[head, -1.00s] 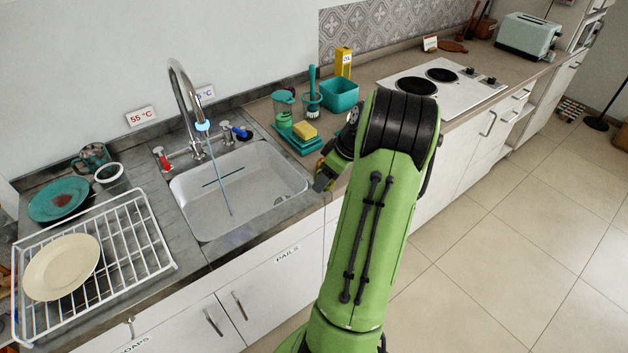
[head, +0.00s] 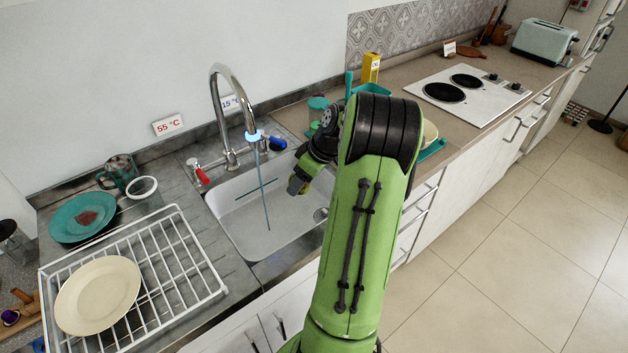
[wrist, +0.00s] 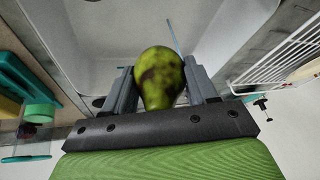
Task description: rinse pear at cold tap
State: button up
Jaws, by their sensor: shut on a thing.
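The pear (wrist: 160,78), green with dark brown patches, is held between the two fingers of my gripper (wrist: 162,88) in the wrist view. In the head view my gripper (head: 299,185) is over the right part of the sink basin (head: 262,235), and the pear is hidden there. A thin stream of water (head: 264,195) runs from the tap (head: 216,95) into the basin, to the left of my gripper and apart from it. The blue handle (head: 277,143) sits by the 15 °C sign (head: 231,103). The red handle (head: 202,176) is below the 55 °C sign (head: 168,125).
A white dish rack (head: 185,245) with a cream plate (head: 98,295) stands left of the sink. A teal plate (head: 80,218), a mug (head: 119,172) and a white-rimmed cup (head: 142,188) are behind it. A hob (head: 470,90) lies to the right.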

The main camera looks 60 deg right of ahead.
jog(key=w+a+f+b, duration=0.1)
jog(key=w+a+b, duration=0.1)
jog(key=w+a, duration=0.3)
jog(key=shift+w+f, duration=0.4)
jog(key=shift+w, duration=0.7)
jog(key=shift+w+d+p, duration=0.35)
jog(key=shift+d+p, duration=0.05)
jog(key=shift+d, duration=0.1)
jog(key=shift+s+a, duration=0.1)
jog(key=shift+s+a+b, duration=0.25)
jog(key=shift+a+b, duration=0.05)
jog(key=shift+a, duration=0.15)
jog(key=shift+d, duration=0.1)
